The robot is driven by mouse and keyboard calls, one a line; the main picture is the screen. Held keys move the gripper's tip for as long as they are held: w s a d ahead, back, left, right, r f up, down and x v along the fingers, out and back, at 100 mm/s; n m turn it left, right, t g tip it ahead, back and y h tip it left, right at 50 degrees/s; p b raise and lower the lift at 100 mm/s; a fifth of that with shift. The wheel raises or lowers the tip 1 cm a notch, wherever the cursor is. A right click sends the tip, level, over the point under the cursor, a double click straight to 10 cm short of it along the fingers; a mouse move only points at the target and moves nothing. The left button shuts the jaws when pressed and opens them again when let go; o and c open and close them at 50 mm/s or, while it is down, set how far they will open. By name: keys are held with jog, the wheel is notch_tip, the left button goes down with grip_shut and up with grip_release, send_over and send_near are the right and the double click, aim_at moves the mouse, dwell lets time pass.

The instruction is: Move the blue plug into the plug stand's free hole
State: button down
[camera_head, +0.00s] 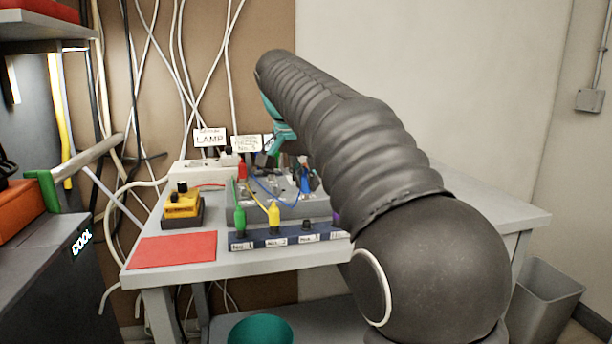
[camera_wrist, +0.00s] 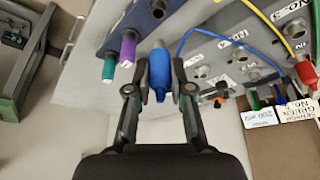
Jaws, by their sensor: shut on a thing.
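The blue plug (camera_wrist: 159,68) is between my gripper's fingertips (camera_wrist: 160,89) in the wrist view, and the gripper is shut on it. A dark blue block (camera_wrist: 118,28), apparently the plug stand, is at upper left there, with a teal plug (camera_wrist: 110,67) and a purple plug (camera_wrist: 127,48) in it. A round hole (camera_wrist: 157,8) shows at the top. In the head view a dark blue bar (camera_head: 258,240) lies at the table front, carrying a green plug (camera_head: 239,217) and a yellow plug (camera_head: 273,215). My arm hides its right end. A blue piece (camera_head: 306,180) shows beside my arm.
In the wrist view a grey panel (camera_wrist: 222,65) has sockets, a blue cable (camera_wrist: 205,29), a yellow cable (camera_wrist: 264,20) and a red plug (camera_wrist: 305,70). A yellow device (camera_head: 182,204) and a red mat (camera_head: 172,250) lie at the table's left. Cables hang behind the table.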

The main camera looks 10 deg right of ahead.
aim_at(304, 184)
jog(key=shift+f+b, duration=1.2)
jog(key=shift+f, duration=0.7)
jog(key=shift+p, duration=0.6)
jog(key=shift+f+b, duration=0.95)
jog(key=shift+f, duration=0.6)
dwell(0.5)
jog(key=c, duration=1)
grip_release()
jog(key=shift+o, duration=0.2)
jog(key=shift+r, duration=0.1)
jog(key=v, duration=1.2)
